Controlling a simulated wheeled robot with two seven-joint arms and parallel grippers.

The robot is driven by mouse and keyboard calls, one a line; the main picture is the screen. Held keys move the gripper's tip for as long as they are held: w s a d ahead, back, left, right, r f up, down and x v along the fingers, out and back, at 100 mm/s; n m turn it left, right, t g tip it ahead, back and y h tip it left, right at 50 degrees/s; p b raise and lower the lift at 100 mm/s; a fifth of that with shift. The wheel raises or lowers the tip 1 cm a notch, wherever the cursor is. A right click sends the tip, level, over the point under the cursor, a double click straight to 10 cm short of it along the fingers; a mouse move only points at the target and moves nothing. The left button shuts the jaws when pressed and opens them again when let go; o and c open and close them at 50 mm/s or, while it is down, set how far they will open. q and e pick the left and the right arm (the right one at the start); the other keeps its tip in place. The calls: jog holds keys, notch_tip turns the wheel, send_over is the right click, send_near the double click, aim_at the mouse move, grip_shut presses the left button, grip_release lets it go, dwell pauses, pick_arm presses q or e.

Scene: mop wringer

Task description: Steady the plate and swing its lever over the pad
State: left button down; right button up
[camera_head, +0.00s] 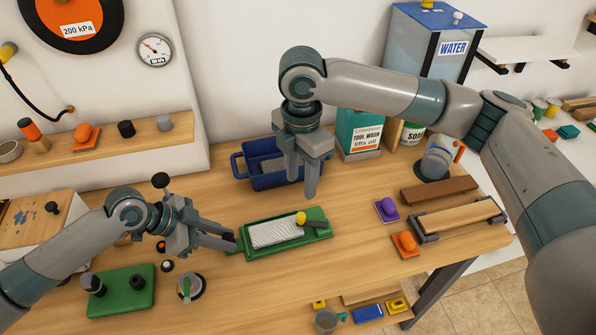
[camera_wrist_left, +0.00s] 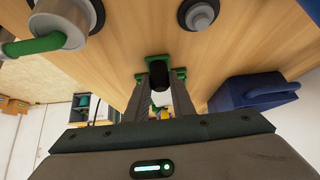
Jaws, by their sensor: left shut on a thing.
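A green plate (camera_head: 318,233) lies on the bench with a pale ribbed pad (camera_head: 270,235) on it. A lever with a yellow knob (camera_head: 300,218) is at the pad's right end; its arm is hard to make out. My left gripper (camera_head: 234,242) is shut on the plate's left end. In the left wrist view a black grip (camera_wrist_left: 160,84) sits between its fingers, with green parts (camera_wrist_left: 157,58) beside it; the fingers hide most of the plate. My right gripper (camera_head: 302,188) points down above the plate's back edge, empty, its fingers slightly apart, clear of the knob.
A blue basin (camera_head: 240,170) stands just behind the plate. Purple (camera_head: 387,209) and orange (camera_head: 405,244) blocks lie to the right. A smaller green plate (camera_head: 125,300) and a round pot (camera_head: 190,288) are front left. Bare bench lies in front of the plate.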

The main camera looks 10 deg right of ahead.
pick_arm(q)
jog(key=shift+f, duration=0.2)
jog(key=c, duration=1.4)
grip_release()
jog(key=shift+c, duration=0.2)
jog(key=shift+r, duration=0.2)
jog(key=w+v, duration=0.1)
jog(key=v, duration=1)
jog(key=shift+s+a+r, duration=0.25)
jog(key=shift+s+a, duration=0.05)
jog(key=shift+s, duration=0.15)
